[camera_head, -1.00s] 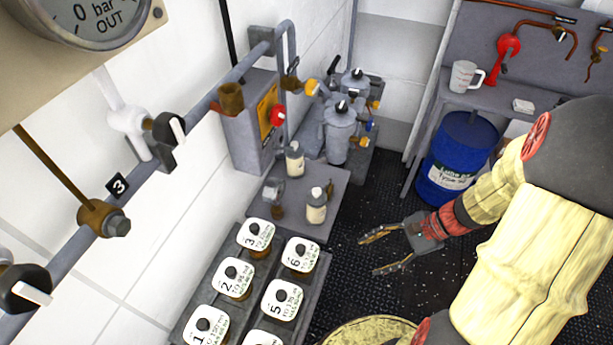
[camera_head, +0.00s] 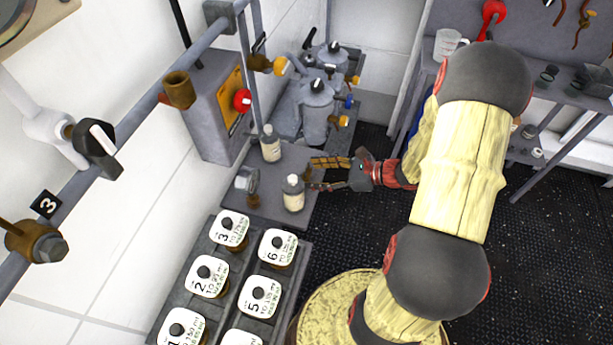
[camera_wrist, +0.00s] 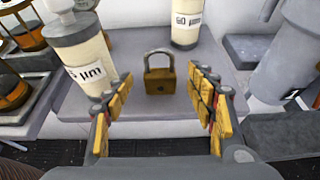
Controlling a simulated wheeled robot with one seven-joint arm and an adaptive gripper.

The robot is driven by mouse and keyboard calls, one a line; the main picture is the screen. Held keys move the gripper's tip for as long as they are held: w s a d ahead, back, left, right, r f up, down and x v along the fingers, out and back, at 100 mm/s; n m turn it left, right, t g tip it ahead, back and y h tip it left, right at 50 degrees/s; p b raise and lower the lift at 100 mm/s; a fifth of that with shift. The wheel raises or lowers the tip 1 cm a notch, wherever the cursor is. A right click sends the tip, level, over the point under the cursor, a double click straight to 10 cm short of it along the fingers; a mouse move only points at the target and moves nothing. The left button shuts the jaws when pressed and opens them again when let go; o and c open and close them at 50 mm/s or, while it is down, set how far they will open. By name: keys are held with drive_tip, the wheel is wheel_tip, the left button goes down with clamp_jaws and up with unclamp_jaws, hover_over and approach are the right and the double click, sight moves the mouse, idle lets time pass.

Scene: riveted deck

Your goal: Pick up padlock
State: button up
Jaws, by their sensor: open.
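The padlock (camera_wrist: 160,75) has a brass-brown body and a grey shackle pointing up. It stands upright on a grey shelf (camera_wrist: 185,112), centred in the wrist view. My gripper (camera_head: 311,174) is open and empty at the shelf's right edge. In the wrist view its two yellow-padded fingers stand left and right of the padlock, with the padlock beyond the tips and clear space on both sides. In the head view I cannot clearly make out the padlock near my fingers and the bottle.
A labelled bottle (camera_wrist: 80,45) stands close to my left finger in the wrist view. Another bottle (camera_wrist: 187,20) stands behind the padlock. A grey canister (camera_wrist: 290,60) is at right. Several numbered containers (camera_head: 260,295) sit in a rack at the lower left of the head view.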

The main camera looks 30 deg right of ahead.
sight(310, 173)
drive_tip(key=x, duration=0.3)
drive_tip(key=shift+w+a+f+b, duration=0.1)
drive_tip(key=shift+a+b, duration=0.05)
drive_tip(key=shift+b, duration=0.25)
drive_tip(key=shift+c, duration=1.1)
drive_tip(key=c, duration=1.1)
